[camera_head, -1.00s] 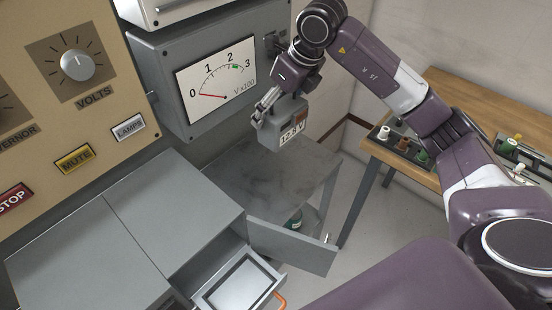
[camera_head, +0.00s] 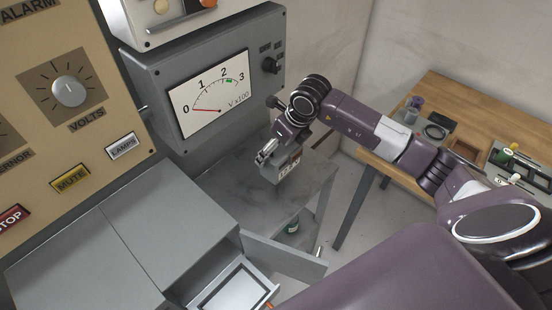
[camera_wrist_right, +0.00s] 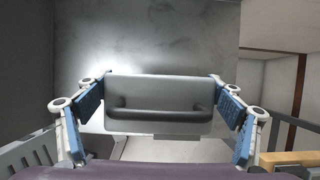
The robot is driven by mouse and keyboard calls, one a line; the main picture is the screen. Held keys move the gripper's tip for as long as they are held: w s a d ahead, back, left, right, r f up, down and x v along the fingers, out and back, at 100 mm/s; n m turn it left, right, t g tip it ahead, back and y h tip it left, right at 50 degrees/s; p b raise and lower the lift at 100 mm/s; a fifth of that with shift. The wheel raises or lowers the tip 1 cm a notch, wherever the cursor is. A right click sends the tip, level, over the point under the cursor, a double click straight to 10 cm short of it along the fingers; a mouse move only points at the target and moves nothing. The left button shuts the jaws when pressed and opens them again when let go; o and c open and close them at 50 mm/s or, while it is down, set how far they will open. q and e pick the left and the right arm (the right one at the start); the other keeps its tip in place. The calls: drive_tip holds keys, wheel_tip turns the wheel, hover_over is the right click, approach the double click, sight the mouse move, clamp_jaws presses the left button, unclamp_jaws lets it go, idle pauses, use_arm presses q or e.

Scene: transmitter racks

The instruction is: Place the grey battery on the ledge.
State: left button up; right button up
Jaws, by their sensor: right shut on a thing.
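The battery is over the ledge's right-hand part. I cannot tell whether its base touches the ledge. My left gripper is not in view.
A meter box (camera_head: 212,85) stands over the back of the ledge. An open door (camera_head: 285,257) and a pulled-out drawer (camera_head: 236,290) are in front of it. A wooden table (camera_head: 447,100) with small items is on the right.

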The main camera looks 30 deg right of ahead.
wheel_tip(320, 180, down, 5)
drive_tip(key=shift+w+p, duration=0.1)
drive_tip(key=shift+p, duration=0.45)
drive_tip(key=shift+f, duration=0.35)
drive_tip(key=o, duration=1.6)
drive_tip(key=shift+f, duration=0.3)
drive_tip(key=o, duration=0.4)
drive_tip(key=shift+r, duration=0.1)
